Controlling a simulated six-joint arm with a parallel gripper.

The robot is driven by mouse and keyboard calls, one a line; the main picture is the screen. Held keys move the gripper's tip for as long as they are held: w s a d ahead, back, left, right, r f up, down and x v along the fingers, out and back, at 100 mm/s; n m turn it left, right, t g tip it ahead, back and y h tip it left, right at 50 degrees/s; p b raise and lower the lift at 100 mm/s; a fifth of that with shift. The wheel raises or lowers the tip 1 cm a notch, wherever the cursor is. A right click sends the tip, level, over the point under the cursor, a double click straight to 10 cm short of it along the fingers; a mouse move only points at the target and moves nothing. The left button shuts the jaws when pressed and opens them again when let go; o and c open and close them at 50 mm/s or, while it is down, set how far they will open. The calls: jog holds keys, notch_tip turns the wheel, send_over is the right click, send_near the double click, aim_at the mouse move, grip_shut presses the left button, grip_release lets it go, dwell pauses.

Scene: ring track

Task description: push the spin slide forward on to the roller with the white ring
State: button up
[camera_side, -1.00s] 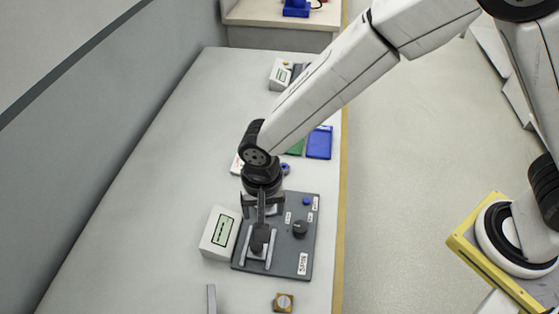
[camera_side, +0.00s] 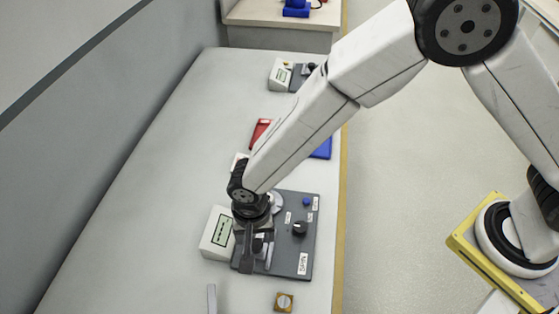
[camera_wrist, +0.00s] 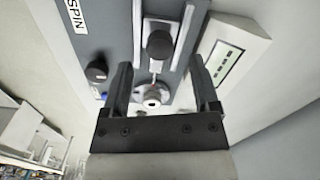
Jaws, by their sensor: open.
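The grey panel (camera_side: 298,262) lies on the bench, marked SPIN in the wrist view. The spin slide has a black knob (camera_wrist: 160,45) between two pale rails (camera_wrist: 186,38). In the side view the knob (camera_side: 259,244) is partly hidden by my gripper (camera_side: 248,258). The wrist view shows my gripper (camera_wrist: 160,64) open, one finger on each side of the slide line, with nothing held. A round metal roller part (camera_wrist: 152,97) shows between the fingers. A pale disc (camera_side: 276,203) shows beside my wrist; I cannot tell whether it is the white ring.
A white display box (camera_side: 217,233) stands close on the left of the panel. A black dial (camera_side: 300,228) and a blue button (camera_side: 306,202) are on its right. A small brown block (camera_side: 284,302) and a grey bar (camera_side: 211,299) lie nearer the front.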

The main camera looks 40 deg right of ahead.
aim_at(256, 245)
jog(key=shift+f, duration=1.7)
grip_shut()
jog(key=shift+w, duration=0.1)
